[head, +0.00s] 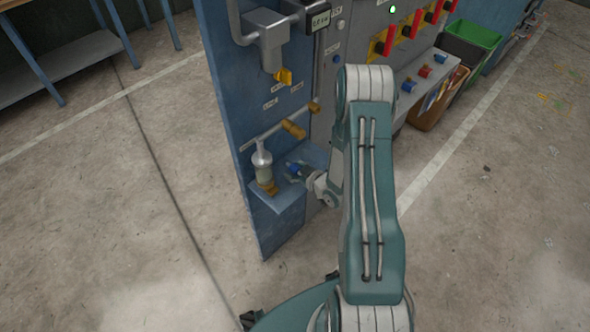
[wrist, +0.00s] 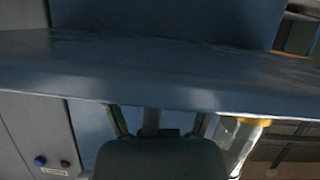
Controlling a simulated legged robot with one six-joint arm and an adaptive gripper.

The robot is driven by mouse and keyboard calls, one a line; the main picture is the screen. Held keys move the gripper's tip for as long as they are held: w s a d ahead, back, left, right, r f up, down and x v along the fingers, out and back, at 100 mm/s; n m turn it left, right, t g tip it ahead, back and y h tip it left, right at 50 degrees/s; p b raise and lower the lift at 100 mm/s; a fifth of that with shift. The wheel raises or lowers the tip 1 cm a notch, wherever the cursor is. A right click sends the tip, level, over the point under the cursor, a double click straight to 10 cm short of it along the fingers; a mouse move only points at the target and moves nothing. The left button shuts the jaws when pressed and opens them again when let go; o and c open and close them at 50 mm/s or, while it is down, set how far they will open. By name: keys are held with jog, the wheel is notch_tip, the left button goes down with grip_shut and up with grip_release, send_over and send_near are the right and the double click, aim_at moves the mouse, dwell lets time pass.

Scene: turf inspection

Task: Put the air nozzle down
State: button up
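My gripper (head: 303,174) is at the small blue shelf on the panel's lower front, mostly hidden in the head view by its own wrist. A small blue piece (head: 293,168) shows at its tip; I cannot tell whether it is the air nozzle. In the wrist view my gripper (wrist: 160,122) points toward the shelf, and the shelf edge hides its fingertips. A narrow grey shape (wrist: 150,122) shows between the fingers, too dark to identify. Whether the fingers grip anything is unclear.
The blue shelf (head: 284,199) carries a grey canister (head: 264,170) with a brass base, left of my gripper. Bins (head: 470,44) stand at right.

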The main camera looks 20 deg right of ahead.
jog(key=shift+r, duration=0.1)
jog(key=shift+s+d+r, duration=0.1)
jog(key=shift+s+d, duration=0.05)
jog(key=shift+s, duration=0.1)
jog(key=v, duration=1.1)
notch_tip(320, 180, up, 20)
jog(key=w+m+g+h, duration=0.2)
jog(key=w+g+h, duration=0.15)
jog(key=h, duration=0.25)
jog(key=s+a+r+m+g+y, duration=0.1)
jog(key=s+a+r+g, duration=0.1)
jog(key=s+a+r, duration=0.4)
jog(key=s+a+r+m+g+y, duration=0.1)
jog(key=s+a+r+m+g, duration=0.1)
jog(key=s+a+r, duration=0.5)
jog(key=s+a, duration=0.1)
jog(key=s, duration=0.5)
jog(key=shift+s+a, duration=0.15)
jog(key=shift+a, duration=0.25)
